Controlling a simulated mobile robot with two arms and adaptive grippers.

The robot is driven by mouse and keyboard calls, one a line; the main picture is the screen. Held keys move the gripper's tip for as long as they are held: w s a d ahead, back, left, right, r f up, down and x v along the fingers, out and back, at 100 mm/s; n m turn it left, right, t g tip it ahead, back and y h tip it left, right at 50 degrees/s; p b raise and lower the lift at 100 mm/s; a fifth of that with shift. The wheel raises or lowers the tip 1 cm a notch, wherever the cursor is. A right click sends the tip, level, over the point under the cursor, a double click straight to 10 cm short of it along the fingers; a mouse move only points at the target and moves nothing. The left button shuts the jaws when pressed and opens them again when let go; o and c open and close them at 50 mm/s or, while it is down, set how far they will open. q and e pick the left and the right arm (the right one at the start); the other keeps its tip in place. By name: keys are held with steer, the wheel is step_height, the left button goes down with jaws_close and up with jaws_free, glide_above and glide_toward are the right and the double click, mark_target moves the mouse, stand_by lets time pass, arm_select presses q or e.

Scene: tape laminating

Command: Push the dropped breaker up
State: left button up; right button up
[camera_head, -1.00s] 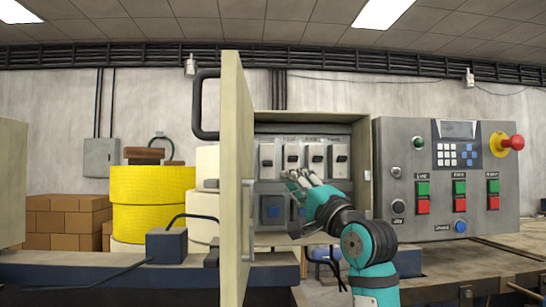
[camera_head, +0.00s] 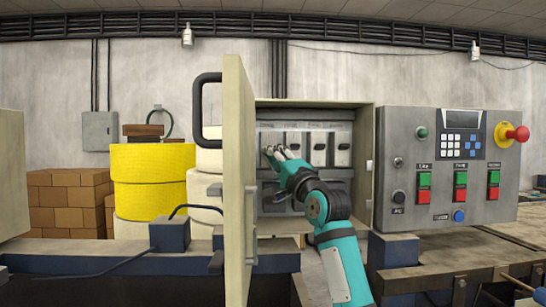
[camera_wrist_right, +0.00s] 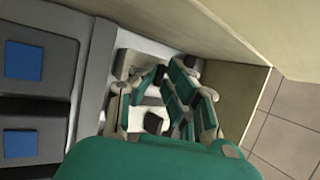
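A row of white breakers with dark toggles sits in the upper part of the open electrical box. The far-left breaker (camera_head: 267,138) is partly covered by my right gripper (camera_head: 271,153), whose fingertips are at its lower front. The other breakers (camera_head: 317,148) to its right are in clear view. I cannot tell which toggle is dropped. In the right wrist view, the fingers of my right gripper (camera_wrist_right: 158,98) are spread, with a white breaker face and a dark toggle (camera_wrist_right: 153,123) between them. Contact with the toggle is unclear. My left gripper is not in view.
The box's open door (camera_head: 238,180) stands just left of my right gripper. Blue-fronted modules (camera_wrist_right: 22,60) lie below the breakers. A grey control panel (camera_head: 446,200) with buttons and a red knob is to the right. Yellow rolls (camera_head: 152,190) stand left.

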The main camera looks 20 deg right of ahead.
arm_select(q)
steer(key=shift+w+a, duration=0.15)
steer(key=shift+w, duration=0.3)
arm_select(e)
jaws_close()
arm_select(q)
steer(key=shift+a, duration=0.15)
arm_select(e)
steer(key=shift+s+r+m+g+h, duration=0.1)
steer(key=shift+r+m+g+h, duration=0.4)
steer(key=shift+g, duration=0.5)
steer(key=shift+w+r+m+g+h, duration=0.2)
steer(key=shift+m+g, duration=0.35)
steer(key=shift+g, duration=0.45)
steer(key=shift+s+r+m+g+h, duration=0.25)
steer(key=shift+r+m+g, duration=0.25)
steer(key=shift+g, duration=0.5)
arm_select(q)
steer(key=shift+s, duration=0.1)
arm_select(e)
steer(key=shift+o, duration=1.6)
jaws_free()
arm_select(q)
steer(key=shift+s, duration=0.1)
arm_select(e)
steer(key=v, duration=1.1)
steer(key=shift+s, duration=0.4)
